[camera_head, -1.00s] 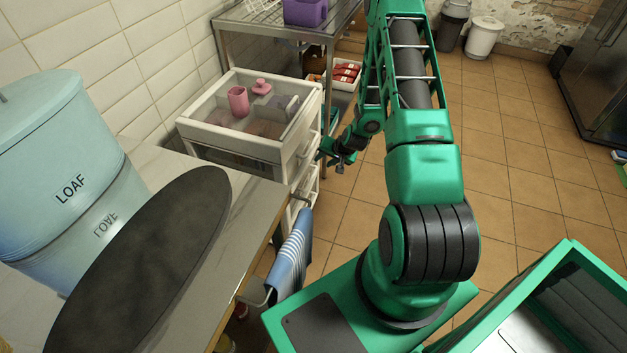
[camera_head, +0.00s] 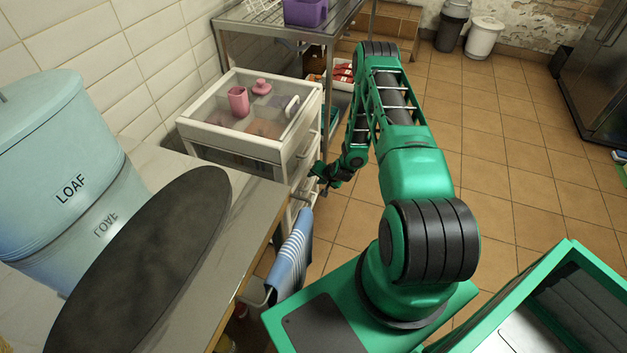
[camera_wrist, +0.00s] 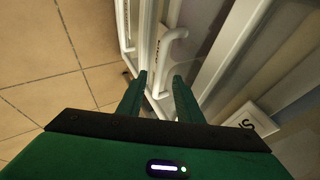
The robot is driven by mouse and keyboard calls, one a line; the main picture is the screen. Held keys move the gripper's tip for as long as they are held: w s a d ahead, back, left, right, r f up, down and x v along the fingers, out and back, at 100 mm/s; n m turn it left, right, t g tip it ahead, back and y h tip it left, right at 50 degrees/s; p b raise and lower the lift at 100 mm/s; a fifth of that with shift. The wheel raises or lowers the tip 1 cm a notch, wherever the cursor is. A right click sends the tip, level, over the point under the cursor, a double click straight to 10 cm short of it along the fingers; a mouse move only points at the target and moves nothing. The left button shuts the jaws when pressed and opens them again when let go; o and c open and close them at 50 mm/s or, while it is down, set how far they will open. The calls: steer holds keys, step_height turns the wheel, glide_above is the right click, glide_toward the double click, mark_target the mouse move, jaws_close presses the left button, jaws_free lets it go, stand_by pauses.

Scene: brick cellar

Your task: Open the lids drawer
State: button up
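The white drawer unit (camera_head: 240,148) stands left of my arm, with its drawer fronts facing right. Its clear top shows pink items inside. My gripper (camera_head: 325,178) is beside the lower drawer fronts in the head view. In the wrist view my gripper (camera_wrist: 160,88) has its two green fingers apart, with nothing clearly held between them. A white curved handle (camera_wrist: 172,38) lies just beyond the fingertips.
A worktop (camera_head: 150,165) with a blue LOAF bin (camera_head: 60,170) and a dark oval board (camera_head: 150,260) is at left. A striped blue towel (camera_head: 290,258) hangs from its edge near my gripper. A metal shelf (camera_head: 270,30) stands behind.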

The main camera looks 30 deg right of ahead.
steer(key=shift+x, duration=1.4)
jaws_close()
